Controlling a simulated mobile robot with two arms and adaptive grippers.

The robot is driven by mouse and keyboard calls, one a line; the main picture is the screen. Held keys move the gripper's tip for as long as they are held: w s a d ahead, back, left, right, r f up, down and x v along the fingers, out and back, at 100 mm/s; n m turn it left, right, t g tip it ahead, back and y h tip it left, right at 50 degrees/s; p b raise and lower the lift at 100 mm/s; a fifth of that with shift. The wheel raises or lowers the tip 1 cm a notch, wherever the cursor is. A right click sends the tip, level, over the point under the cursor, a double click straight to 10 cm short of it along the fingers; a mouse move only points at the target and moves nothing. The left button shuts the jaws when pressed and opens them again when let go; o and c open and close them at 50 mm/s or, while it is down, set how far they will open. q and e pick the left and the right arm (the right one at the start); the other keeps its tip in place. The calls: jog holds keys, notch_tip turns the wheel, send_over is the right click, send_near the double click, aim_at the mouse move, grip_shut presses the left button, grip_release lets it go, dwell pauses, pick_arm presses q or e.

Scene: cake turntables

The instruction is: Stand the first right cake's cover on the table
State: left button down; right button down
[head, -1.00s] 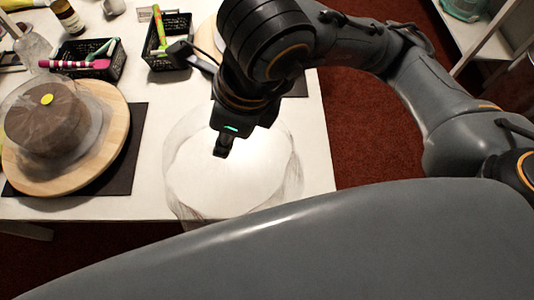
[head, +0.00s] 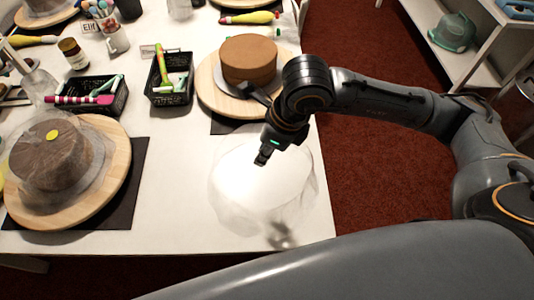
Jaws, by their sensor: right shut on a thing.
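The clear cover (head: 228,208) is a see-through dome over the bare front right part of the white table (head: 170,225). My right gripper (head: 262,159) is shut on it at its top. I cannot tell whether its rim touches the table. A plain brown cake (head: 249,58) stands uncovered on a round wooden turntable (head: 212,92) behind the gripper. At the left, another brown cake (head: 45,160) sits under a clear cover with a yellow knob (head: 52,134), on its own turntable (head: 112,185). My left gripper is not in view.
Two black baskets with tools, one at the middle (head: 168,88) and one at the left (head: 104,100), stand behind the clear area. A dark mat (head: 125,200) lies under the left turntable. The table's right edge is close to the cover. A shelf (head: 480,60) stands beyond the red floor.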

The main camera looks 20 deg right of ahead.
jog(key=shift+w+d+f, duration=0.15)
jog(key=shift+d+f, duration=0.05)
jog(key=shift+f, duration=0.1)
jog(key=f, duration=0.3)
jog(key=shift+w+d+f, duration=0.1)
jog(key=shift+w+d, duration=0.05)
jog(key=shift+d, duration=0.1)
jog(key=shift+f, duration=0.25)
jog(key=shift+f, duration=0.15)
jog(key=c, duration=1.2)
grip_release()
